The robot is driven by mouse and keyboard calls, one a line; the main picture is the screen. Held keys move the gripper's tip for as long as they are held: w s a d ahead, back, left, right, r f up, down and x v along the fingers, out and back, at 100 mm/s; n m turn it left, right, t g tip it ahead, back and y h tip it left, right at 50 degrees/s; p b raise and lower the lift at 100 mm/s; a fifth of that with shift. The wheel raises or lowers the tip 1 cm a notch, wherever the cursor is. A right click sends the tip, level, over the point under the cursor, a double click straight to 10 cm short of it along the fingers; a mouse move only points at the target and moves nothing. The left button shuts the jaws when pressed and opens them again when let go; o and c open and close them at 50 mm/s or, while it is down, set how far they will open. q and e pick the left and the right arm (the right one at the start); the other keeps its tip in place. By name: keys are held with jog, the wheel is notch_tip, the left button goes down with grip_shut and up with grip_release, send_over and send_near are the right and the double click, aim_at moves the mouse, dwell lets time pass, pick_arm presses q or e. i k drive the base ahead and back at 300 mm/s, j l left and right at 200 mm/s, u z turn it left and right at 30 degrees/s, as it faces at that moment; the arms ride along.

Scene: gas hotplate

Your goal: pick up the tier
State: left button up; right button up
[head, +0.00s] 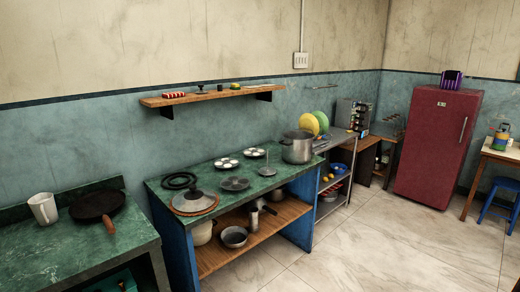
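Several small round plates lie on the green counter (212,182), and I cannot tell for sure which is the tier. Two plates (227,164) and (254,153) carry white round pieces. A bare grey plate (235,184) lies nearer the front. A small disc with an upright rod (267,170) stands to its right. A large metal pot (297,147) stands at the counter's right end; its inside is not clear. A lid with a dark knob (194,201) lies at the front left. Neither of my grippers is in view.
A black coil (179,181) lies at the counter's back left. A pan (97,205) and white mug (43,208) sit on the left counter. A wooden shelf (215,94) hangs above. Bowls stand on the lower shelf. The tiled floor (340,255) in front is clear.

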aim_at(254, 153)
jog(key=i+l, duration=0.1)
jog(key=i, duration=0.6)
jog(key=i+l+z, duration=0.1)
jog(key=i, duration=0.6)
